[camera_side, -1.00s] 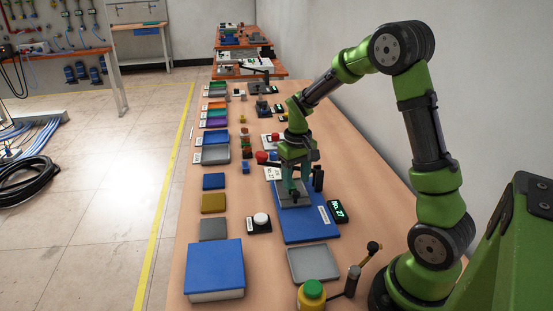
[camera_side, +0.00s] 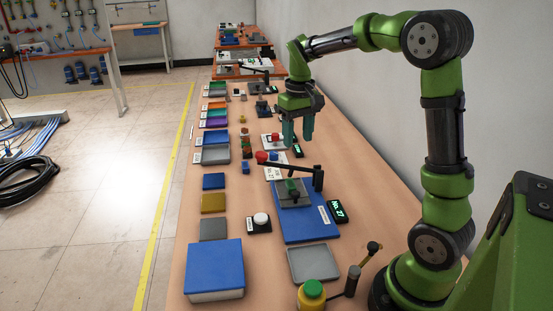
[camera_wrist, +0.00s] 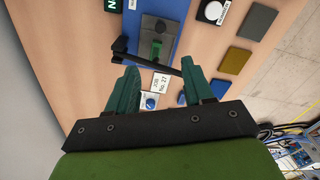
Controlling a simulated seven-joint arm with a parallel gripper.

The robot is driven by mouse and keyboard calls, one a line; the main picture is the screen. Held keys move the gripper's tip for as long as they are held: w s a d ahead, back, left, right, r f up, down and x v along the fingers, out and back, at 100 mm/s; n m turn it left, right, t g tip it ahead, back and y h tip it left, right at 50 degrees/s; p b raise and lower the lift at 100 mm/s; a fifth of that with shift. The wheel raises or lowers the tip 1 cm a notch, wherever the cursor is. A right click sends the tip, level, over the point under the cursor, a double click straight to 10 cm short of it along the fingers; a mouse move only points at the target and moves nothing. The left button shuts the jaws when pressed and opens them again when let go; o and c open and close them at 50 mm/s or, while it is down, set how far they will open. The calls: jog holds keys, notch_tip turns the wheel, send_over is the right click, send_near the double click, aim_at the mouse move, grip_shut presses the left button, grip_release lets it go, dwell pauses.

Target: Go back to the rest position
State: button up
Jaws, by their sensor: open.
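My gripper (camera_side: 298,131) is raised above the bench, with its two teal fingers pointing down and apart. Nothing is between the fingers. In the wrist view my gripper (camera_wrist: 162,82) also shows open and empty. Below it in the side view, the induction heater station has a blue base (camera_side: 310,228). A grey block with a small green piece (camera_side: 292,186) stands on this base. A black lever arm (camera_side: 295,168) with a red knob (camera_side: 261,157) reaches across behind the block. The green piece also shows in the wrist view (camera_wrist: 156,48).
A display (camera_side: 337,211) reading No. 27 stands right of the blue base. A grey tray (camera_side: 314,264), a yellow jar with a green cap (camera_side: 312,295) and a large blue box (camera_side: 214,268) are in front. A white button (camera_side: 260,219) sits left. The air around my gripper is clear.

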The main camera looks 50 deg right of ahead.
jog(key=s+a+r+t+y, duration=0.1)
jog(key=s+a+t, duration=0.2)
jog(key=s+a, duration=0.3)
jog(key=s+a+r+t+y, duration=0.1)
jog(key=s+a+r+t, duration=0.1)
jog(key=s+a+t, duration=0.2)
jog(key=s+a, duration=0.3)
jog(key=a, duration=0.4)
jog(key=shift+s+r, duration=0.25)
jog(key=shift+c, duration=0.5)
